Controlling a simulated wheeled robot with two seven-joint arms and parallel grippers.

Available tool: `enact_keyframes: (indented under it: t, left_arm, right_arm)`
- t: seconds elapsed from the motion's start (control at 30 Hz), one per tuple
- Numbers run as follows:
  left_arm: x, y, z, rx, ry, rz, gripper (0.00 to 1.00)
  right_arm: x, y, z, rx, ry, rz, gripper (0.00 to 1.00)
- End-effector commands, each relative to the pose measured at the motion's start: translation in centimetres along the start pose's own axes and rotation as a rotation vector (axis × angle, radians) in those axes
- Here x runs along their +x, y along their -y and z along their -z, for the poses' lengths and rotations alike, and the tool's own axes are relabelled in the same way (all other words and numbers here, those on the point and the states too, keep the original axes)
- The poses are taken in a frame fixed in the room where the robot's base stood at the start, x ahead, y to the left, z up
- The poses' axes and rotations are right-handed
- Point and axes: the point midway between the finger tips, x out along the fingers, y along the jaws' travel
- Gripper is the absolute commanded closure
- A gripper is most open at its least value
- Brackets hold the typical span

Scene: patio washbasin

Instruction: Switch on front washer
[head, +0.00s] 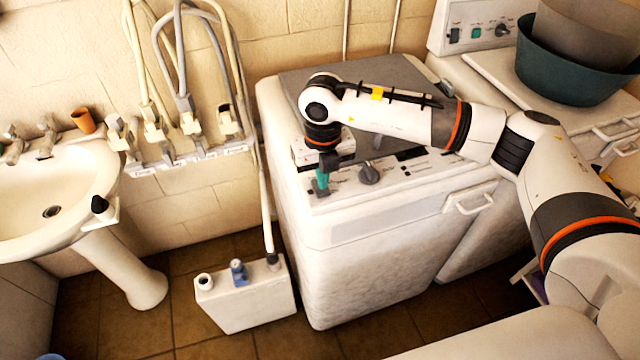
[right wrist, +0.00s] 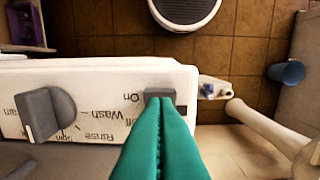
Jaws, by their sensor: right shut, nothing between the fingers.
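The front washer (head: 370,250) is a white machine in the middle of the head view, with a grey lid and a sloped control panel. Its panel has a grey dial (head: 370,172), which also shows in the right wrist view (right wrist: 45,113). A grey rocker switch (right wrist: 157,92) beside the words On and Off shows in the right wrist view. My right gripper (head: 321,182) is shut and empty, pointing down at the panel's left end. Its green fingertips (right wrist: 166,101) overlap the switch's near part; whether they touch cannot be told. My left gripper is not in view.
A second washer (head: 480,80) stands behind at right, carrying tubs (head: 565,75). A white canister (head: 245,297) stands on the floor left of the front washer. A washbasin (head: 60,190) is at left; hoses (head: 185,60) hang on the wall. A blue bucket (right wrist: 287,72) stands on the tiles.

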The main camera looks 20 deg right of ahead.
Motion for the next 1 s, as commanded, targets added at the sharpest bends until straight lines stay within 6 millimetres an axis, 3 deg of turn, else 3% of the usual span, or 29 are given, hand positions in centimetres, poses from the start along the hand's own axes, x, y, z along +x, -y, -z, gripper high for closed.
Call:
enact_keyframes:
  t: [1.0]
  left_arm:
    - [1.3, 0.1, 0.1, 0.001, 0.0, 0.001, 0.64]
  right_arm:
    - [1.4, 0.0, 0.0, 0.0, 0.0, 0.0, 1.0]
